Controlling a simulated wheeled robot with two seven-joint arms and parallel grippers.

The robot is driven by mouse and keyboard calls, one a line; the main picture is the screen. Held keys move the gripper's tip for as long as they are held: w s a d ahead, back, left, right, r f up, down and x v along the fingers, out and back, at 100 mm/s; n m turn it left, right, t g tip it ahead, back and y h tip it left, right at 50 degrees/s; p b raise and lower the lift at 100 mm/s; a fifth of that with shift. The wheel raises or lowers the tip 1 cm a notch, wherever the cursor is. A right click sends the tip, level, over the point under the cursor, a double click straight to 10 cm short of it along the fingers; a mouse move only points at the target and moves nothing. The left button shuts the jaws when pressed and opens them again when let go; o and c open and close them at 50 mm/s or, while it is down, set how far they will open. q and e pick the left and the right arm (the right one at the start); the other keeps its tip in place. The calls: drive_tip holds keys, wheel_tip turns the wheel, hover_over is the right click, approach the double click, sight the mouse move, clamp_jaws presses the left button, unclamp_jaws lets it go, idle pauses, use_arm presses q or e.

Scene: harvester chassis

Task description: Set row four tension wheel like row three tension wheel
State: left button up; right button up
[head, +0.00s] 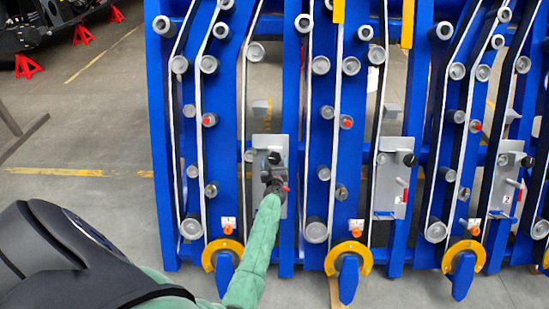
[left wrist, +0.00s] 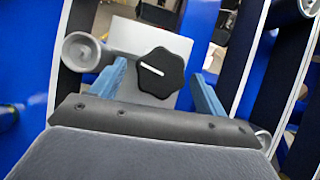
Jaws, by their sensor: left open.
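A black star-shaped tension wheel (left wrist: 160,73) with a white line across its face sits on a pale plate (left wrist: 120,35) in the left wrist view. The line tilts slightly down to the right. My left gripper (left wrist: 162,90) is open, with one blue finger on each side of the wheel; I cannot tell whether they touch it. In the head view my left gripper (head: 273,168) is in front of the left grey plate (head: 262,142) and hides much of it. Similar plates at the middle (head: 393,150) and right (head: 510,155) carry black wheels (head: 409,159) (head: 527,161). Row numbers are not readable.
The blue chassis frame (head: 160,120) has upright posts, grey rollers and white belts close around the plate. Yellow hooked parts (head: 349,250) line its bottom. Red stands (head: 27,66) are at far left. Floor at left is mostly clear.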

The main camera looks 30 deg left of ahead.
use_arm(q)
drive_tip(key=shift+x, duration=1.25)
use_arm(e)
drive_tip(key=shift+s+d+f, duration=0.1)
drive_tip(key=shift+d+f, duration=0.05)
drive_tip(key=shift+f, duration=0.5)
use_arm(q)
drive_tip(key=shift+d, duration=0.1)
drive_tip(key=c, duration=1)
drive_tip(key=shift+m, duration=0.4)
use_arm(e)
drive_tip(key=shift+r, duration=0.1)
